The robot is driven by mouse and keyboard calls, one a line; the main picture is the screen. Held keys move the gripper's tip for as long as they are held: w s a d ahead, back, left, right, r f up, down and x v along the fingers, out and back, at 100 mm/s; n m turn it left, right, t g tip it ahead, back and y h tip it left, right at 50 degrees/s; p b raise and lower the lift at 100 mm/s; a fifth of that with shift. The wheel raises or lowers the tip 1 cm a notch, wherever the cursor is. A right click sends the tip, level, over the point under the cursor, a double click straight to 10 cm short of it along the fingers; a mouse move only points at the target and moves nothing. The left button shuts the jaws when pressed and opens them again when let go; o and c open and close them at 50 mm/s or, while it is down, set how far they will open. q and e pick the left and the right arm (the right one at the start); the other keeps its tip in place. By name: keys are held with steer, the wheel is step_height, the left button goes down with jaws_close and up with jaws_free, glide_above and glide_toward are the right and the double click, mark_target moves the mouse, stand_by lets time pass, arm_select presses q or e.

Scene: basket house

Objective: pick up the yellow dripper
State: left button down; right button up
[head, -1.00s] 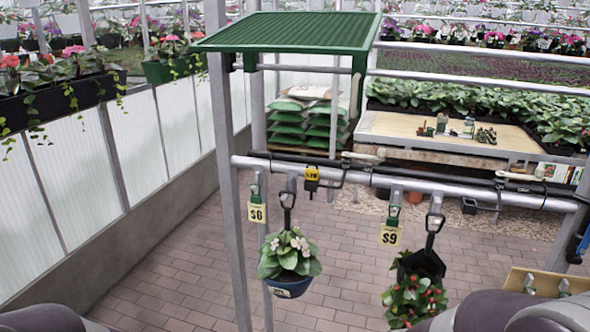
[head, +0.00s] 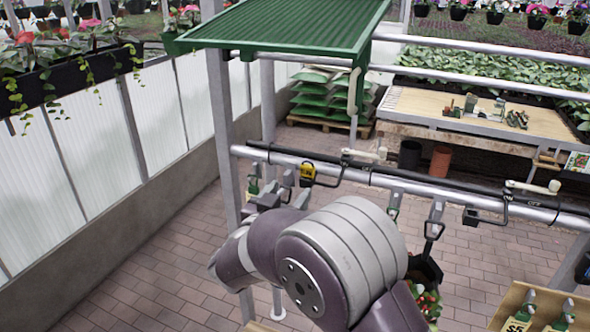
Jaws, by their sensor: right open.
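The yellow dripper (head: 308,173) is a small yellow and black piece at the horizontal grey rail, near its left part. My right arm comes up from the bottom right, and its right gripper (head: 289,184) is small in view, just left of and below the dripper. The right gripper is open, with nothing seen between its fingers. I cannot tell the depth gap between the fingers and the dripper. My left gripper is not in view.
The grey rail (head: 470,198) carries black tubing and several hooks. A green slatted roof (head: 300,28) stands above on grey posts. A wooden table (head: 430,110) stands behind.

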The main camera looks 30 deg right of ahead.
mark_target(307, 170)
steer(key=p+x, duration=0.1)
steer(key=x, duration=0.4)
steer(key=shift+w+d+p, duration=0.2)
steer(key=shift+w+p, duration=0.05)
steer(key=shift+p, duration=0.1)
steer(key=p+x, duration=0.3)
steer(key=x, duration=0.1)
steer(key=shift+w+d+r+p, duration=0.1)
steer(key=shift+d+r+p, duration=0.15)
steer(key=shift+d+p, duration=0.15)
steer(key=shift+w+d+f, duration=0.2)
steer(key=shift+w+f, duration=0.05)
steer(key=shift+s+r, duration=0.1)
steer(key=c, duration=0.8)
